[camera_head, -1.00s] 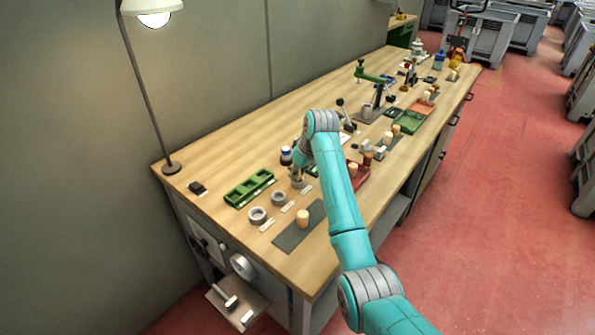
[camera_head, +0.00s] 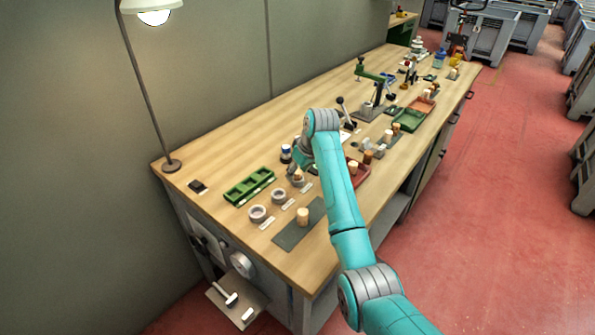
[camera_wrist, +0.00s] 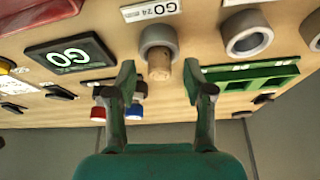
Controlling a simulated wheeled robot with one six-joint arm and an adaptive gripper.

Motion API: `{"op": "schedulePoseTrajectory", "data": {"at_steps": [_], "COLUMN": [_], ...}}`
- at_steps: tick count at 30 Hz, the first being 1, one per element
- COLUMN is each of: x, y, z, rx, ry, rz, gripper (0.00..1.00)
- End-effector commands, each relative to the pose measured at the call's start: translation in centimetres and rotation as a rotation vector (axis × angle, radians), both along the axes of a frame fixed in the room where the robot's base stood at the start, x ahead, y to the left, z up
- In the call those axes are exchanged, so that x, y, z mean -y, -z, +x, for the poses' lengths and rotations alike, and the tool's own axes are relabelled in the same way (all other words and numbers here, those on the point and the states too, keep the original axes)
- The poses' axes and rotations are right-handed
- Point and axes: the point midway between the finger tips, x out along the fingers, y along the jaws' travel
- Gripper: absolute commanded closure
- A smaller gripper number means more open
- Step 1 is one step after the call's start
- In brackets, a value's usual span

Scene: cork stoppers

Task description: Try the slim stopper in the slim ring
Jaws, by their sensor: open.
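A narrow cork stopper (camera_wrist: 160,68) stands in a grey ring (camera_wrist: 158,38), its upper part showing above the rim. I cannot tell how deep it sits. The same stopper (camera_head: 298,174) and ring (camera_head: 298,183) show in the head view, at the far end of the row of rings. My gripper (camera_wrist: 162,82) is open, with one finger on each side of the stopper and a gap to both. In the head view my gripper (camera_head: 296,168) is just beside and above that ring, partly hidden by my wrist.
Two more grey rings, a middle one (camera_head: 278,196) and a near one (camera_head: 258,213), stand empty beside small labels. A wider cork (camera_head: 303,216) stands on a dark mat (camera_head: 290,236). A green tray (camera_head: 249,187) lies behind the rings.

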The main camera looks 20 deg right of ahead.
Motion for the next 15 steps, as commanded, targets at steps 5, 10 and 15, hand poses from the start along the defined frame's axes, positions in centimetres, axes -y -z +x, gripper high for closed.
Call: {"op": "schedulePoseTrajectory", "data": {"at_steps": [5, 10, 15], "x": [0.5, 1.1, 1.6], "y": [-2.2, -5.4, -8.2], "z": [-0.7, -1.8, -2.9], "rx": [0.004, 0.005, 0.004], "ry": [0.001, 0.001, 0.001], "rz": [0.000, -0.001, 0.000], "gripper": [0.48, 0.48, 0.48]}}
